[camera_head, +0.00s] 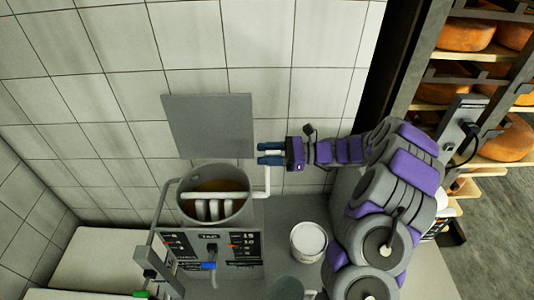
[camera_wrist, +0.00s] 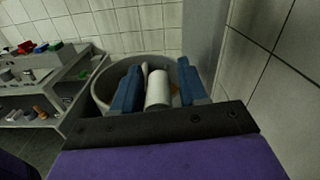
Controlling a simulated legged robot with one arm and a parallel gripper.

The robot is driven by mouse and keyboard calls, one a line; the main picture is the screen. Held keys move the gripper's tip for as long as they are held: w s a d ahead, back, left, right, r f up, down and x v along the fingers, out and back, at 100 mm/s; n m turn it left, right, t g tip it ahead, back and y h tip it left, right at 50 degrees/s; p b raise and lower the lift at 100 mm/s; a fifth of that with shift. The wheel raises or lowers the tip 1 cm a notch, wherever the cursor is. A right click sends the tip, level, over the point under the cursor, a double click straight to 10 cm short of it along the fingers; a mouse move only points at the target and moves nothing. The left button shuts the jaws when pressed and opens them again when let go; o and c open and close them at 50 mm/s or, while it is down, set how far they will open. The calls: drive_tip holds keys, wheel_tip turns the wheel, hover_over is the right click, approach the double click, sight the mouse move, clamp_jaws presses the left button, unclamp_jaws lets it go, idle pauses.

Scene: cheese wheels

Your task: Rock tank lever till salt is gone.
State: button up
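The grey round tank (camera_head: 243,209) stands by the tiled wall with brown liquid and several white bars inside. A white bent bar (camera_head: 267,182) rises at its right side; I cannot tell for sure whether this is the lever. My gripper (camera_head: 258,154) is above and right of the tank, its blue fingers pointing left near the bar's top. In the wrist view, the fingers of my gripper (camera_wrist: 158,85) are apart, with a white cylinder (camera_wrist: 158,92) showing between them and gaps at both sides. The tank (camera_wrist: 104,84) is beyond it. No salt can be made out.
A grey flat panel (camera_head: 210,125) is on the wall side behind the tank. A white bucket (camera_head: 308,240) stands to the right. Shelves hold orange cheese wheels (camera_head: 466,36) at far right.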

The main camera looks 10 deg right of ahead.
drive_tip(key=shift+r, duration=0.1)
clamp_jaws()
drive_tip(key=shift+s+r+n, duration=0.1)
drive_tip(key=shift+s+n, duration=0.15)
drive_tip(key=shift+n, duration=0.05)
idle(0.5)
drive_tip(key=shift+s+a+r+n+b, duration=0.15)
drive_tip(key=shift+s+r+n+b, duration=0.1)
drive_tip(key=shift+s+n+b, duration=0.6)
drive_tip(key=s+a+f+n+b, duration=0.1)
drive_tip(key=s+a+n+b, duration=0.1)
drive_tip(key=s+n+b, duration=0.3)
drive_tip(key=shift+s+n, duration=0.75)
drive_tip(key=shift+s, duration=1.55)
drive_tip(key=shift+f, duration=0.1)
